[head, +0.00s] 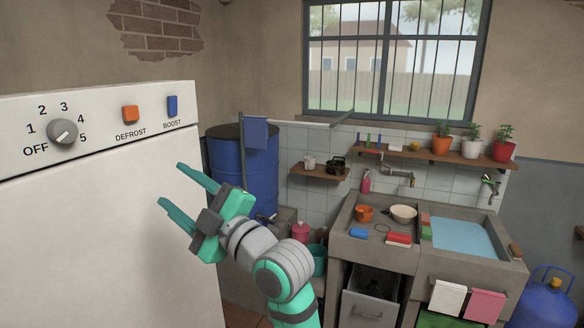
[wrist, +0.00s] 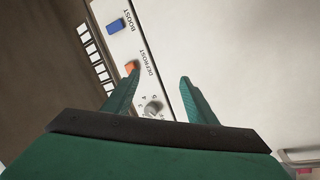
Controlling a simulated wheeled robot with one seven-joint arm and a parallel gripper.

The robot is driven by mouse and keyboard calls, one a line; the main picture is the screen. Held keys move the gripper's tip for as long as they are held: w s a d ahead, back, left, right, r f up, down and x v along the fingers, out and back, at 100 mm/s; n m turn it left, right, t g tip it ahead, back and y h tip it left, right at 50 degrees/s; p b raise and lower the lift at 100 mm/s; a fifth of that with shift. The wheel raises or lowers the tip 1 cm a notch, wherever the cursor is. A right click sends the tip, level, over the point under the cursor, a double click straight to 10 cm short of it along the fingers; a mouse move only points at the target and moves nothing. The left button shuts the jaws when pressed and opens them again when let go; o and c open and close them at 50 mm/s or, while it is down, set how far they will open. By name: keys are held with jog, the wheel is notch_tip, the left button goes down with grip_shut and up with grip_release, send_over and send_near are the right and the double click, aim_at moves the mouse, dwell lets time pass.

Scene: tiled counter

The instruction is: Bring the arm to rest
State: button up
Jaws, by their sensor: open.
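My gripper (head: 169,184) is open and empty in the head view, with its two green fingers apart. It hangs in front of the white fridge-like appliance (head: 100,220), near its right edge and below the control panel. In the wrist view my gripper (wrist: 158,78) also shows open, with nothing between the fingers but the panel behind. My arm comes up from the bottom of the head view and is bent. I cannot tell how far the fingertips are from the appliance.
The panel has a grey knob (head: 62,132), an orange DEFROST button (head: 130,114) and a blue BOOST button (head: 172,105). A blue barrel (head: 228,165) stands behind my gripper. A concrete counter (head: 345,242) with a water-filled basin (head: 462,240) is at right, and a blue gas cylinder (head: 545,300) beside it.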

jog(key=w+d+f+m+t+h, duration=0.1)
jog(key=d+f+m+t+h, duration=0.25)
jog(key=f+m, duration=0.45)
jog(key=w+d+f+m+t+h, duration=0.1)
jog(key=d+f+m+t+h, duration=0.25)
jog(key=f, duration=0.95)
jog(key=s+d+f+m+h, duration=0.3)
jog(key=s+f+m, duration=0.1)
jog(key=f, duration=0.4)
jog(key=s+d+f+m+h, duration=0.2)
jog(key=s+d+f+m, duration=0.15)
jog(key=f, duration=0.55)
jog(key=s+d+f+m+g+h, duration=0.1)
jog(key=s+d+f+m+h, duration=0.1)
jog(key=s+f, duration=0.55)
jog(key=s+d+f+m+g+h, duration=0.1)
jog(key=s+d+f+h, duration=0.2)
jog(key=s, duration=0.7)
jog(key=s+d+f, duration=0.1)
jog(key=s, duration=0.8)
jog(key=s+d+f+g, duration=0.1)
jog(key=s+d, duration=0.1)
jog(key=s, duration=0.8)
jog(key=shift+f+m, duration=0.25)
jog(key=shift+m, duration=0.05)
jog(key=shift+a, duration=0.1)
